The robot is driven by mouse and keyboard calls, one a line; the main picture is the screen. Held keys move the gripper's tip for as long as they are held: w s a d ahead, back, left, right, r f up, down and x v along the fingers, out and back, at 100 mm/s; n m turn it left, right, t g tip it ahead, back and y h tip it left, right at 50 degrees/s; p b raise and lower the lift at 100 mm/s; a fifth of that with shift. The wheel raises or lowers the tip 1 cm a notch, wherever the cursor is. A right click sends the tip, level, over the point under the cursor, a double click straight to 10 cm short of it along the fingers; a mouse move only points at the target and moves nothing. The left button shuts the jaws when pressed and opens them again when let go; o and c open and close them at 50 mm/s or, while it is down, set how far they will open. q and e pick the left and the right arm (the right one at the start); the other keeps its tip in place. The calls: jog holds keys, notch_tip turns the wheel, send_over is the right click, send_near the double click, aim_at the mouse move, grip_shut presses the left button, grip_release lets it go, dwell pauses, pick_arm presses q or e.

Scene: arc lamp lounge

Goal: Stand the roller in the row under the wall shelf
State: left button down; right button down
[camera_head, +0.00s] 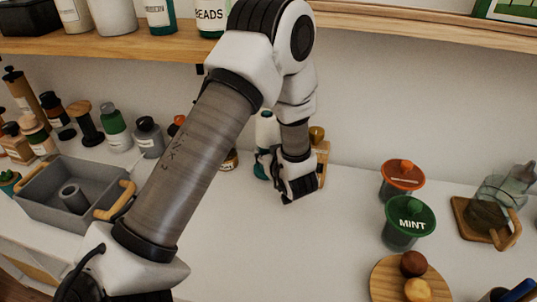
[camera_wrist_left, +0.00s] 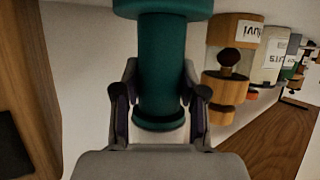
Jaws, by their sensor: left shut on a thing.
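My left gripper (camera_head: 266,162) is at the wall under the shelf, right of the row of containers. In the left wrist view its two fingers (camera_wrist_left: 160,105) are shut on the sides of a teal cylinder with wider ends, which I take as the roller (camera_wrist_left: 160,65). In the head view only a teal part (camera_head: 261,172) shows beside the fingers; the rest is hidden by the gripper. I cannot tell whether its base touches the counter. A wood-capped jar (camera_wrist_left: 220,85) stands close beside it in the wrist view. My right gripper is not in view.
The wall shelf (camera_head: 180,45) hangs above. A grey caddy (camera_head: 75,215) stands at the left before the bottle row. At the right are an orange-lidded jar (camera_head: 402,175), a green MINT jar (camera_head: 409,220) and a round board (camera_head: 385,275). The middle counter is clear.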

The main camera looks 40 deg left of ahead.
pick_arm(q)
jog(key=shift+w+a+f, duration=0.2)
jog(key=shift+s+f, duration=0.15)
jog(key=c, duration=0.7)
grip_release()
jog(key=shift+o, duration=0.2)
jog(key=shift+r, duration=0.2)
jog(key=shift+s+d+r+p, duration=0.1)
jog(key=shift+d+r+p, duration=0.15)
jog(key=shift+d+p, duration=0.15)
jog(key=p+v, duration=0.5)
jog(key=v, duration=0.6)
jog(key=shift+p, duration=0.4)
